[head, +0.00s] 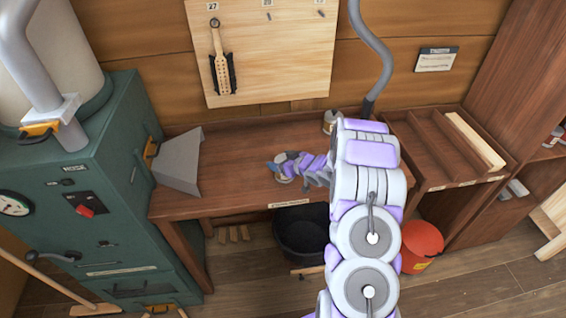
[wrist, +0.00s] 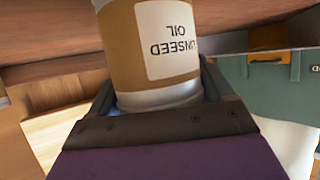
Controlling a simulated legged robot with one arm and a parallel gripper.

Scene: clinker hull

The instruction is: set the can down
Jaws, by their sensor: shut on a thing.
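The can (wrist: 158,45) is brown and silver with a white label reading "LINSEED OIL". In the wrist view it stands between the two dark fingers of my gripper (wrist: 160,95), which is shut on it; its far end runs out of the picture. The label appears upside down there. In the head view my gripper (head: 279,168) is over the middle of the wooden bench (head: 232,178), and the can is small and mostly hidden by it. I cannot tell whether the can touches the bench.
Another tin (head: 329,121) stands at the back of the bench, partly behind my arm. A grey hood (head: 178,162) borders the bench on the left, and a divided tray (head: 430,150) on the right. A black tub (head: 302,240) is below. The bench left of my gripper is clear.

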